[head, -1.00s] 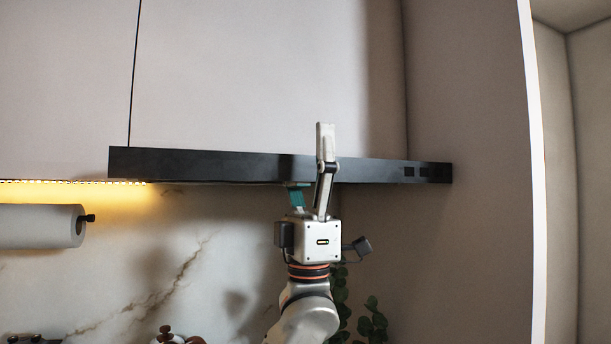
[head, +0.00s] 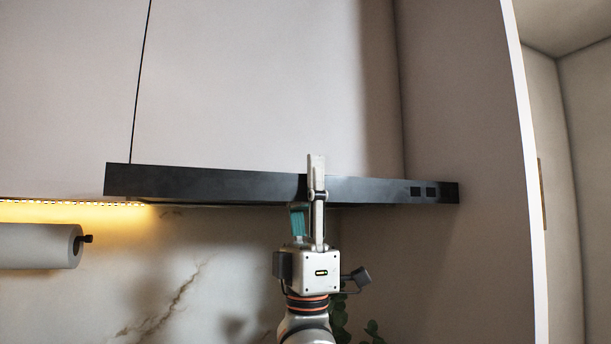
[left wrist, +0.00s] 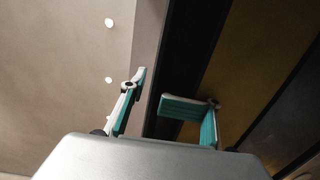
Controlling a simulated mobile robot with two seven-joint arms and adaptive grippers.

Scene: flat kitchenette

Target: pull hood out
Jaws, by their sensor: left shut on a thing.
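The hood (head: 220,185) is a long dark panel under the pale upper cabinet in the head view. Its front stands out a little from the cabinet face. My left gripper (head: 308,196) comes up from below, right of the hood's middle. It is shut on the hood's front edge, with one pale finger upright across the front and the teal-padded finger below and behind it. In the left wrist view, the dark hood edge (left wrist: 188,50) runs between the two fingers of my left gripper (left wrist: 158,103). The exact contact behind the edge is hidden. My right gripper is out of view.
The cabinet doors (head: 260,80) are directly above the hood. A side wall panel (head: 455,100) stands close at its right end. A paper roll (head: 38,246) hangs at the left under a lit strip. A plant (head: 340,318) shows behind my arm.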

